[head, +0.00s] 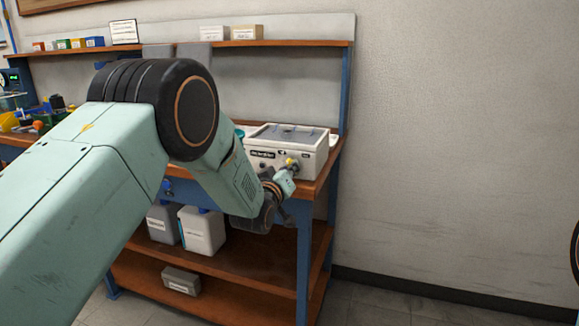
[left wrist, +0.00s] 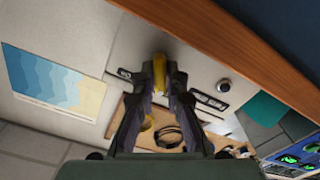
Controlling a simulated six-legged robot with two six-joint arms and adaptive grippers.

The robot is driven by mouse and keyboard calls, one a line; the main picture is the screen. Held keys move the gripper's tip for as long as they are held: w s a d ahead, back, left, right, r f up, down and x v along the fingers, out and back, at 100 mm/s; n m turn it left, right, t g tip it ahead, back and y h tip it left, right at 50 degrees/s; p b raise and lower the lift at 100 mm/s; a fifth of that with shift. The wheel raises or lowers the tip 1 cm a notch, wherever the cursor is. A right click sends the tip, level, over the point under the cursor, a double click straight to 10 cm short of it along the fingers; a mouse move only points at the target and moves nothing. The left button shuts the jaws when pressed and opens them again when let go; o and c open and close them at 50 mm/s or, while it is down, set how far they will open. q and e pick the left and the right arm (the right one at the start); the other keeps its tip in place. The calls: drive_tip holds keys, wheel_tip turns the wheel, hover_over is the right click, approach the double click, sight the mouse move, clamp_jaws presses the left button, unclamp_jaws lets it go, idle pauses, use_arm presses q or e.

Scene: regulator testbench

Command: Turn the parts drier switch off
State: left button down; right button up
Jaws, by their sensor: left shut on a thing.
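The parts drier (head: 312,162) is a white box with a dark-topped lid at the right end of the bench. A small yellow switch knob (head: 291,161) shows on its front. My left gripper (head: 289,172) reaches that front from the left and below. In the left wrist view, my left gripper (left wrist: 160,82) is shut on the yellow switch knob (left wrist: 159,67), with a finger on each side. The drier's pale front panel (left wrist: 190,65) lies behind it, with dark labels and a round black knob (left wrist: 223,86). The switch's exact position cannot be told. My right gripper is out of view.
The wooden bench top (head: 327,163) ends just right of the drier. Small boxes (head: 246,33) line the upper shelf. My left arm hides much of the bench. Floor and wall at the right are clear.

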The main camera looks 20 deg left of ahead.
use_arm(q)
drive_tip(key=shift+n, duration=1.1)
drive_tip(key=shift+p, duration=0.3)
drive_tip(key=c, duration=1.4)
unclamp_jaws()
drive_tip(key=shift+s, duration=0.1)
drive_tip(key=s, duration=1.1)
drive_tip(key=shift+s+a, duration=0.2)
drive_tip(key=shift+s, duration=0.2)
